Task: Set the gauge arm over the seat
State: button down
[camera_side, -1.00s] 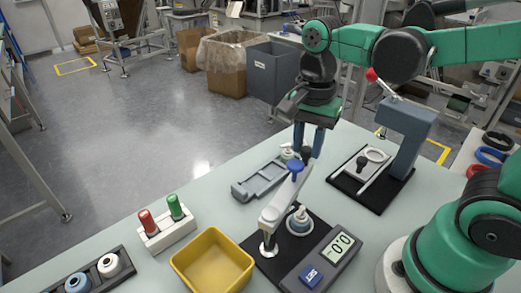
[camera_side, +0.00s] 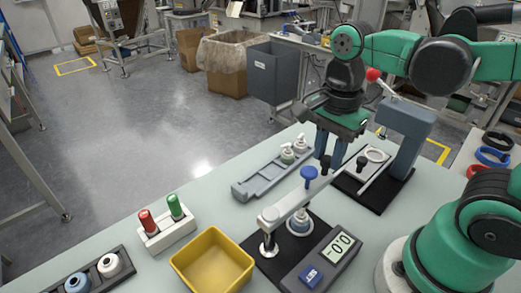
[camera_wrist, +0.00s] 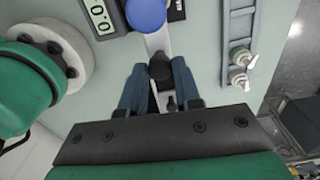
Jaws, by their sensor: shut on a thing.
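The grey gauge arm (camera_side: 285,208) reaches from its metal post (camera_side: 268,243) up and right across the black gauge base. Its blue knob (camera_side: 309,173) stands on top near the far end; it also shows in the wrist view (camera_wrist: 146,14). The seat (camera_side: 299,225), with a pale ringed part in it, is under the arm's middle stretch, partly hidden by it. My gripper (camera_side: 340,160) is at the arm's far end, shut on the black grip (camera_side: 325,163). In the wrist view the black grip (camera_wrist: 161,70) sits between my blue fingers (camera_wrist: 159,82).
The gauge display (camera_side: 325,258) is right of the seat. A yellow bin (camera_side: 212,262) stands to the left. A grey rack (camera_side: 262,181) with two small bottles lies behind. A press (camera_side: 407,140) on a black base stands close at right.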

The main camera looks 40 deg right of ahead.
jog(key=shift+s, duration=0.1)
jog(key=c, duration=0.6)
grip_release()
jog(key=shift+r, duration=2.8)
jog(key=shift+w+f+n, duration=0.25)
jog(key=shift+f+n, duration=0.05)
jog(key=shift+n, duration=0.3)
jog(key=w+f+n+t, duration=0.4)
jog(key=n+t, duration=0.3)
jog(key=n, duration=1)
jog(key=shift+w+d+f, duration=0.2)
jog(key=shift+w+f, duration=0.05)
jog(key=shift+f, duration=0.05)
